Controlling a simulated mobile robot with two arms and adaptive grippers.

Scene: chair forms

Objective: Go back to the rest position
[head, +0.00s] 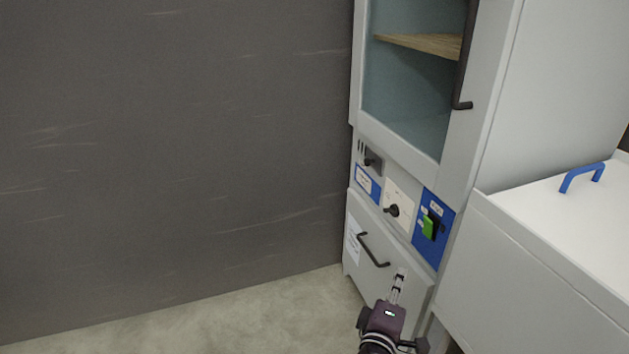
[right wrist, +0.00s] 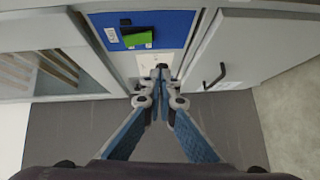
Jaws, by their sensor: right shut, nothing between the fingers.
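My right gripper (head: 399,281) is in front of the lower front panel of a grey cabinet, at the bottom right of the head view. In the right wrist view (right wrist: 160,74), its fingers are together with nothing between them, pointing at the cabinet front. The lower panel (head: 361,218) is shut and has a dark bar handle (head: 373,252). In the head view the gripper is right of and below this handle. My left gripper is in neither view.
Above the lower panel are black knobs (head: 392,210) and a green switch (head: 428,227) on a blue plate (head: 433,252). A glass-doored compartment (head: 404,85) is higher up. A white chest (head: 545,262) with a blue handle (head: 581,176) stands at right. Floor at left is clear.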

